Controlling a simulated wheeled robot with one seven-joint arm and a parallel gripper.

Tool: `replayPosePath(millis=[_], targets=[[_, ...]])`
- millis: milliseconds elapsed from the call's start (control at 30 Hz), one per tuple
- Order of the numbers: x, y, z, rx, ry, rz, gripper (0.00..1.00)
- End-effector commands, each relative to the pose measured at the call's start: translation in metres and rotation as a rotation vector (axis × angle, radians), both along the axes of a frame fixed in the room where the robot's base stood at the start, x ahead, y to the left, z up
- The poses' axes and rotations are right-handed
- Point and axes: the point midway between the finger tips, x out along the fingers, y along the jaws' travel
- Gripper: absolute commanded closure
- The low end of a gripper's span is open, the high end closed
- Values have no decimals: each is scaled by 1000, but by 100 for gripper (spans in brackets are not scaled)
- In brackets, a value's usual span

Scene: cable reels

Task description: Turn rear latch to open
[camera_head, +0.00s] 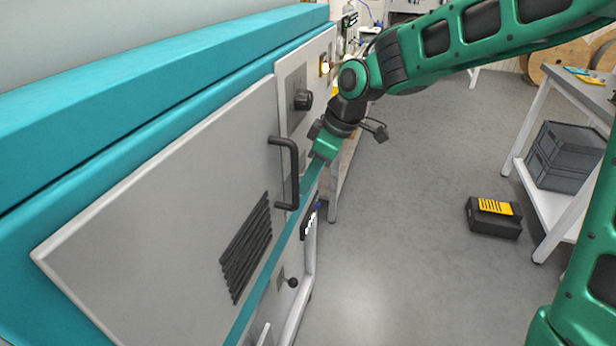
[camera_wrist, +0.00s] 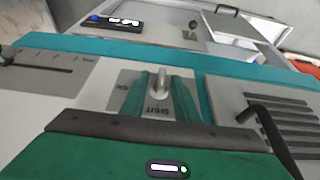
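The rear latch (camera_wrist: 158,92) is a small grey metal lever on a dark grey plate (camera_wrist: 120,90) with printed marks, including "SHUT" upside down in the wrist view. My gripper (camera_wrist: 160,84) reaches toward this plate, its two green fingers on either side of the lever. A gap seems to show between the fingers and the lever, so they look open; contact is hard to tell. In the head view my gripper (camera_head: 322,146) is close to the machine's panel, beyond the black door handle. Its fingertips and the latch are hidden there.
A black bar handle (camera_head: 291,172) sticks out from the grey door (camera_head: 165,190) near my gripper; it also shows in the wrist view (camera_wrist: 262,122). A black knob (camera_head: 302,99) sits above. A black case (camera_head: 494,216) lies on the floor right; the floor between is clear.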

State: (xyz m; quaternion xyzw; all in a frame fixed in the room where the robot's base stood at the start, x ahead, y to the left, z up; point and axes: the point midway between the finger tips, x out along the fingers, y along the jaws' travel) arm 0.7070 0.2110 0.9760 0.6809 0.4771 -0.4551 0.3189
Motion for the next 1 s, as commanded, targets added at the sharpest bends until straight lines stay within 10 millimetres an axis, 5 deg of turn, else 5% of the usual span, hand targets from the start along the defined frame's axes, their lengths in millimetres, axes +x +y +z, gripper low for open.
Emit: replayPosePath(millis=[167, 300, 667, 1000], targets=[[0, 0, 0, 0, 0, 0, 72], [0, 0, 0, 0, -1, -1, 100], [3, 0, 0, 14, 32, -2, 100], [9, -3, -1, 90, 235, -7, 100]])
